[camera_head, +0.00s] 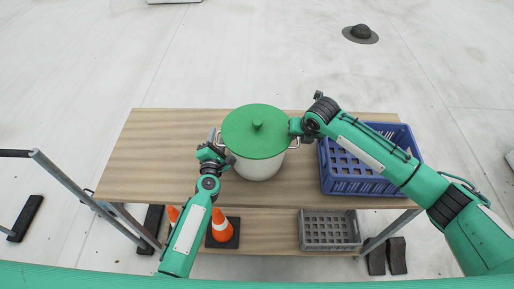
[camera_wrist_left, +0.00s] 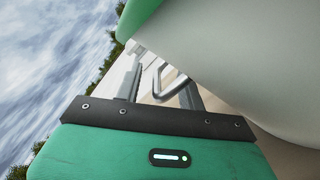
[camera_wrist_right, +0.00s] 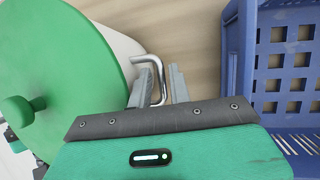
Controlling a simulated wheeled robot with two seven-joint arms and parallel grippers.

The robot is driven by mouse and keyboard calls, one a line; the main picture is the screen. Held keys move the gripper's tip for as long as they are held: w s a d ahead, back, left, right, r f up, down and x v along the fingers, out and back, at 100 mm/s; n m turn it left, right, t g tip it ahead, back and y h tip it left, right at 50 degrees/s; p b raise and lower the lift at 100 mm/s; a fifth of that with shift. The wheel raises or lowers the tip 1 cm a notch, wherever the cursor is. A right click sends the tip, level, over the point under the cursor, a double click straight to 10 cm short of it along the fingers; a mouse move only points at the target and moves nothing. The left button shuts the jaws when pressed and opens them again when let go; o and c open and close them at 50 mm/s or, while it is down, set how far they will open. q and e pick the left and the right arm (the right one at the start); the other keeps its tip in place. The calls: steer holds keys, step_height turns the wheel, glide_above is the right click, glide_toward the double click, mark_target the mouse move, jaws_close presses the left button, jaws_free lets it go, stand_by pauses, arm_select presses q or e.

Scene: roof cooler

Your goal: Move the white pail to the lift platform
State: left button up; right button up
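The white pail (camera_head: 258,169) with a green lid (camera_head: 256,131) stands upright on a wooden table (camera_head: 160,150). It has a metal handle on each side. My left gripper (camera_head: 214,138) is at the pail's left handle. In the left wrist view, its open fingers are on either side of the handle (camera_wrist_left: 172,82), with the pail wall (camera_wrist_left: 240,60) close by. My right gripper (camera_head: 297,137) is at the right handle. In the right wrist view, its fingers stand apart with the handle (camera_wrist_right: 159,75) between them. I cannot identify a lift platform.
A blue crate (camera_head: 340,180) stands on the table close right of the pail. A grey crate (camera_head: 330,229) and an orange cone (camera_head: 222,227) are on the lower shelf. A metal rail (camera_head: 75,185) stands at the left. The tabletop left of the pail is clear.

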arm_select(q)
steer(key=shift+c, duration=0.3)
arm_select(e)
steer(key=shift+c, duration=0.4)
arm_select(q)
steer(key=c, duration=0.4)
arm_select(e)
steer(key=shift+f, duration=0.1)
jaws_close()
arm_select(q)
jaws_close()
steer(key=shift+r, duration=0.15)
arm_select(e)
steer(key=shift+w+r, duration=0.1)
steer(key=shift+r, duration=0.1)
